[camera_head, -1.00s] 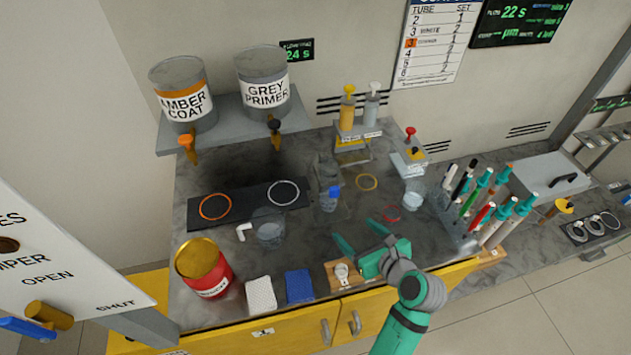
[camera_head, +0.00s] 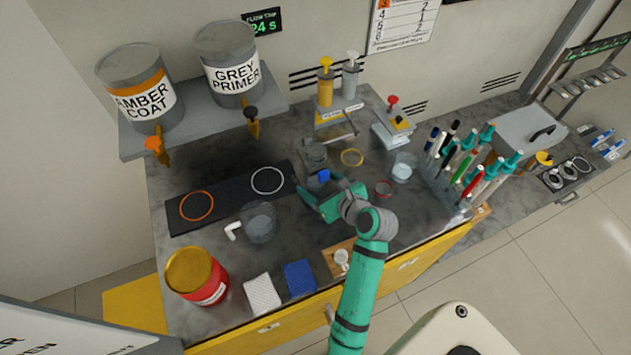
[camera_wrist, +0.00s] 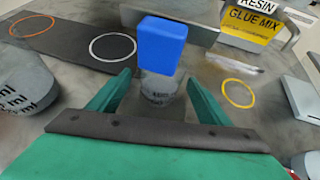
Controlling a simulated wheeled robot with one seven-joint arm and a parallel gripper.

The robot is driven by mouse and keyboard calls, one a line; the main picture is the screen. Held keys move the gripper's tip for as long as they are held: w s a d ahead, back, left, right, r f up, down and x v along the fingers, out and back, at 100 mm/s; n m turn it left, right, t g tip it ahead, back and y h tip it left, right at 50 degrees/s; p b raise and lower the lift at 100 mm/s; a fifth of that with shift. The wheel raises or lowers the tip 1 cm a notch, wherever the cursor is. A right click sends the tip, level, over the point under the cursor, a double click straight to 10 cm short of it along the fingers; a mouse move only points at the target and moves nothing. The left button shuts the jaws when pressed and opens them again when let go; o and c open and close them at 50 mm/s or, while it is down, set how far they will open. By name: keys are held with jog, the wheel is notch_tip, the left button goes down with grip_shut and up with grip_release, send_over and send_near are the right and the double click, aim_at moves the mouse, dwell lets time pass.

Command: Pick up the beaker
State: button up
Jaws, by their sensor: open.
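A clear graduated vessel with a blue block-like top (camera_head: 323,175) stands near the middle of the counter. In the wrist view its blue top (camera_wrist: 161,45) and clear marked body (camera_wrist: 158,88) show straight ahead. My gripper (camera_wrist: 160,84) is open, with one finger on each side of the body's line; I cannot tell whether the vessel is fully between them. In the head view my gripper (camera_head: 318,187) partly hides it. A wider clear beaker (camera_head: 260,222) stands to the left, its "ml" marks showing in the wrist view (camera_wrist: 25,85). Another clear cup (camera_head: 402,169) stands to the right.
A dark mat (camera_head: 228,201) with two rings lies at left. A grey plate (camera_wrist: 190,28) stands just behind the blue-topped vessel. A red tin (camera_head: 197,278), sponges, a pump stand (camera_head: 335,125) and a pen rack (camera_head: 455,185) surround the area.

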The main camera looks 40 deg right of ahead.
jog(key=shift+w+f, duration=0.3)
jog(key=shift+w, duration=0.2)
jog(key=c, duration=1.2)
jog(key=shift+r, duration=0.15)
